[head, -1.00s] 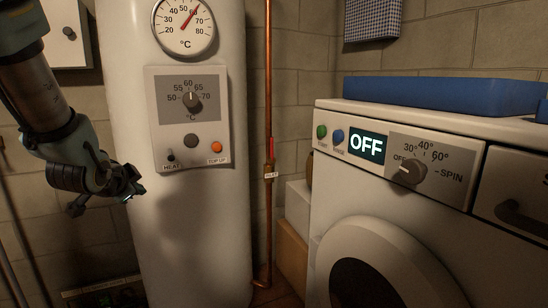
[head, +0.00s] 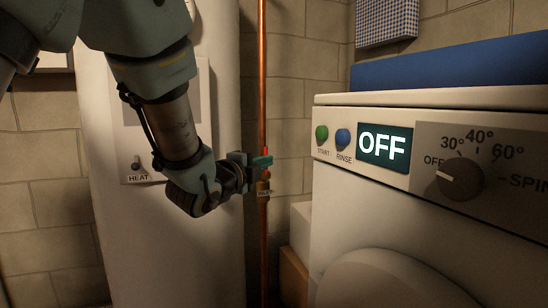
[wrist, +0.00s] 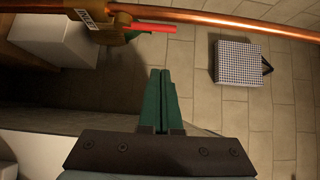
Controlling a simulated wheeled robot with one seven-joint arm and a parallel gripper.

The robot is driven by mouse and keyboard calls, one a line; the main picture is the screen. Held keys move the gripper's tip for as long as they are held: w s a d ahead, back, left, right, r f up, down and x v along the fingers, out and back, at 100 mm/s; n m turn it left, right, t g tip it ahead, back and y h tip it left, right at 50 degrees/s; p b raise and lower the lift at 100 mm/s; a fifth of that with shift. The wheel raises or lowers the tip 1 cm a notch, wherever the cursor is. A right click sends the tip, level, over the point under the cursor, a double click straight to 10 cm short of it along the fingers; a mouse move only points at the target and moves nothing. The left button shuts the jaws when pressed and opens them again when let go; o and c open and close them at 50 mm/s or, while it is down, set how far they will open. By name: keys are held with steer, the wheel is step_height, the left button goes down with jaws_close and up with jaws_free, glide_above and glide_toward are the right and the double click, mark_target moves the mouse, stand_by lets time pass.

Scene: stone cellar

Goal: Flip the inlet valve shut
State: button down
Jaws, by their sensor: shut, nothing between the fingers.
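The inlet valve (head: 263,186) is a brass body with a small label on the vertical copper pipe (head: 262,80). Its red lever (wrist: 153,27) stands in line with the pipe, and only a bit of it shows in the head view (head: 267,151). In the wrist view the brass body (wrist: 113,32) is at the top left. My gripper (head: 268,161) has its green fingers shut and empty, overlapping the lever in the head view. In the wrist view the fingers (wrist: 160,72) point at the pipe, with a visible gap between their tips and the lever.
The white water tank (head: 105,230) stands to the left, behind my arm. A washing machine (head: 335,190) showing OFF stands to the right, with a blue tray (head: 450,62) on top. A checked cloth bag (wrist: 238,62) hangs on the block wall. Boxes (head: 294,275) sit low beside the pipe.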

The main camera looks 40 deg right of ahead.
steer(key=shift+d, duration=0.1)
steer(key=w+d+p, duration=0.1)
steer(key=w+d, duration=0.4)
steer(key=shift+w+d, duration=0.2)
steer(key=shift+d, duration=0.2)
stand_by(0.4)
steer(key=shift+f+b, duration=0.2)
steer(key=shift+b, duration=0.5)
steer(key=shift+w+a+r+h+b, duration=0.1)
steer(key=shift+a+h+b, duration=0.05)
steer(key=shift+h+b, duration=0.2)
